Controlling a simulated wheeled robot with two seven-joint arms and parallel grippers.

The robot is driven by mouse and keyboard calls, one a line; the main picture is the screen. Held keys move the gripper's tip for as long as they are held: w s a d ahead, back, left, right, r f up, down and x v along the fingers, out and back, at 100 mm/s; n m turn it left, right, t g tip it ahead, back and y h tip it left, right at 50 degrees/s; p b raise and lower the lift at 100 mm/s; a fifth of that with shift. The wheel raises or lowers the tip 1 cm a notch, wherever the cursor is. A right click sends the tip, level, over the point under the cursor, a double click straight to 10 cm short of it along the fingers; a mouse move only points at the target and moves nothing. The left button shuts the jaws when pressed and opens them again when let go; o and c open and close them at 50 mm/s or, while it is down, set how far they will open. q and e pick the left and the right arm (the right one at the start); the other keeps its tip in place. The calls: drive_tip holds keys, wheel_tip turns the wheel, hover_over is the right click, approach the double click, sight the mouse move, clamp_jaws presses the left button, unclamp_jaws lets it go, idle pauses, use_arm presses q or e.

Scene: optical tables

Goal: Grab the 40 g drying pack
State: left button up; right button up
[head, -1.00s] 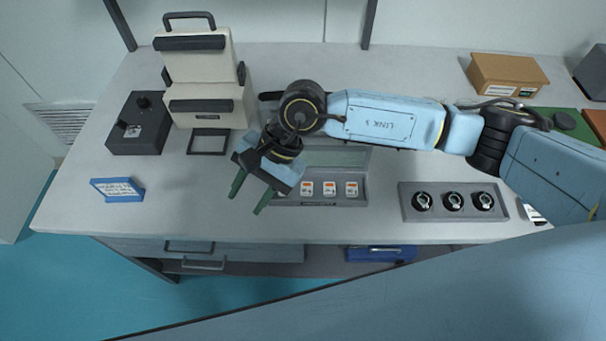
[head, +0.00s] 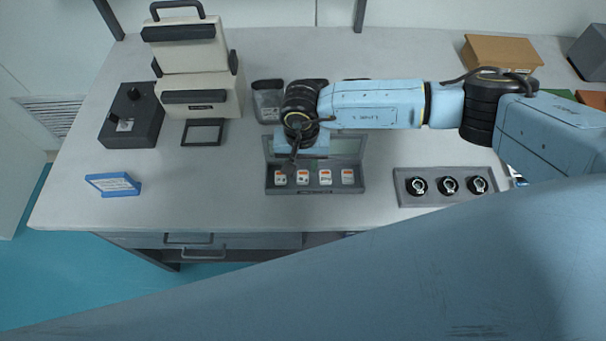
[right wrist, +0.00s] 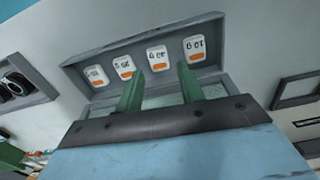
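Several small white drying packs with orange marks sit in a row in a grey open case. In the head view they run from a leftmost pack (head: 280,179) through a second (head: 303,178) and a third (head: 325,177) to a rightmost (head: 347,176). The grey case (head: 316,191) has its lid raised behind. The labels in the wrist view are small and inverted, so I cannot surely tell which is 40 g. My right gripper (right wrist: 159,71) is open and empty, above the case; the second pack from the right (right wrist: 158,57) shows between its green fingers. My left gripper is out of view.
A grey holder (head: 432,200) with round black items stands right of the case. A blue-framed sign (head: 113,184), a dark box (head: 132,117) and a cream device (head: 199,92) stand left. A brown box (head: 500,52) is back right.

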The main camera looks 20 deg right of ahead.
sight(303, 177)
wheel_tip(303, 177, down, 4)
drive_tip(key=shift+s+d+f+p, duration=0.1)
drive_tip(key=shift+s+f+p, duration=0.05)
drive_tip(key=shift+f+p, duration=0.15)
drive_tip(key=shift+r, duration=0.1)
drive_tip(key=c, duration=0.7)
drive_tip(key=shift+r, duration=0.1)
